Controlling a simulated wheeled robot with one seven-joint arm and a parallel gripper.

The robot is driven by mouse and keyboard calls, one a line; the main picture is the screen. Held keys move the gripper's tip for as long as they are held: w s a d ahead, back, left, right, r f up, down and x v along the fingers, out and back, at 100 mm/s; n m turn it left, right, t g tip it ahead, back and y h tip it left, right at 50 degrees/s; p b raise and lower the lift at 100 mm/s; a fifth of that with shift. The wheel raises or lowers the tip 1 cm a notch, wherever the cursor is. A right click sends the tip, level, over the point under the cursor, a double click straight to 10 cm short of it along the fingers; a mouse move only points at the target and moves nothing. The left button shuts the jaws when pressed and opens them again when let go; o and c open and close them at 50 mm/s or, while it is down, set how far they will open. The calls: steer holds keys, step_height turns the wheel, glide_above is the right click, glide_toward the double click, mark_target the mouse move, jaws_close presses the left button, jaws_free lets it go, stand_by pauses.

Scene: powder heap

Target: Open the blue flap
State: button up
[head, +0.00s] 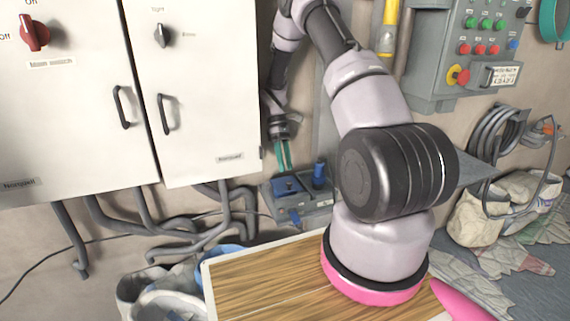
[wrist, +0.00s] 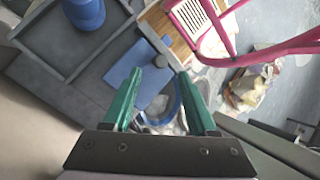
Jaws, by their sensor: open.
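The blue flap (head: 286,187) lies flat on a grey box (head: 291,215) by the wall, below my gripper in the head view. In the wrist view, the flap (wrist: 121,75) is a blue panel behind my left finger, with a grey round part near its right side. My gripper (head: 284,155) has green fingers pointing down just above the flap. In the wrist view, my gripper (wrist: 160,73) is open, with nothing held between the fingers. I cannot tell whether a fingertip touches the flap.
A blue cylinder (head: 319,171) stands in the box's right part, close to my gripper. White cabinets (head: 190,70) are at left and a grey control panel (head: 465,50) at right. Grey pipes (head: 175,225) run below the cabinets. A wooden-topped surface (head: 260,280) is in front.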

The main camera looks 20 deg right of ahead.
step_height(320, 180, up, 10)
stand_by(0.4)
stand_by(0.3)
